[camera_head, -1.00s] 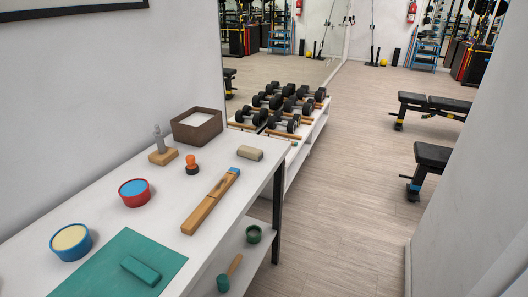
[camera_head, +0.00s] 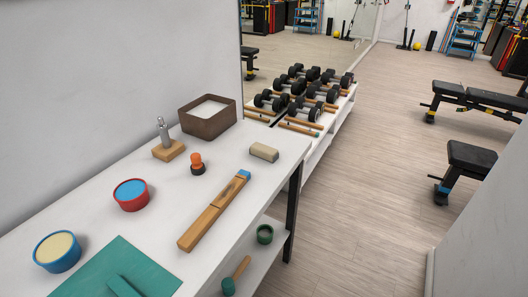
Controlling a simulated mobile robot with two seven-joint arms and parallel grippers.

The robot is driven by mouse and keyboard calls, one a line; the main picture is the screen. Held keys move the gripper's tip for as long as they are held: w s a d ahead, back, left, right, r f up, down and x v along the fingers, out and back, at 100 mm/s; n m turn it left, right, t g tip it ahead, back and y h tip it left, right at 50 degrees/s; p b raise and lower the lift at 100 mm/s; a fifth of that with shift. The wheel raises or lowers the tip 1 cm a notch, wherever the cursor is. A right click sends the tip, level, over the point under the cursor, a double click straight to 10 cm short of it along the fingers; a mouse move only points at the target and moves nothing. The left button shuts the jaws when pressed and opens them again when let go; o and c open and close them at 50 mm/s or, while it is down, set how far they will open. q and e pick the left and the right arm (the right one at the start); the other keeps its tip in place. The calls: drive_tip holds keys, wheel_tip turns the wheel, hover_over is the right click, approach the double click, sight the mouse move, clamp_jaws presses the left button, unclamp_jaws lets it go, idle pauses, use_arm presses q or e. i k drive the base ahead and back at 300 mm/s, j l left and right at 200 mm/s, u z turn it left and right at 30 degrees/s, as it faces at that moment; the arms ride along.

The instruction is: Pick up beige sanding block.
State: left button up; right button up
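The beige sanding block (camera_head: 264,152) lies flat on the white table (camera_head: 225,172), near its far right edge. It is to the right of the brown box and beyond the blue-tipped end of a long wooden tool. Nothing covers it. Neither of my grippers shows in the head view.
Around the block are a brown box (camera_head: 206,125), an orange-topped knob (camera_head: 196,161), a wooden block with a metal post (camera_head: 168,149) and a long wooden tool (camera_head: 212,212). Red (camera_head: 131,203) and blue (camera_head: 58,257) tubs and a green mat (camera_head: 98,275) sit nearer.

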sight(269, 154)
drive_tip(key=u, duration=0.35)
drive_tip(key=i+l+u, duration=0.1)
drive_tip(key=u, duration=0.3)
drive_tip(key=l+u, duration=0.6)
drive_tip(key=u, duration=0.25)
drive_tip(key=l+u, duration=0.25)
drive_tip(key=u, duration=0.15)
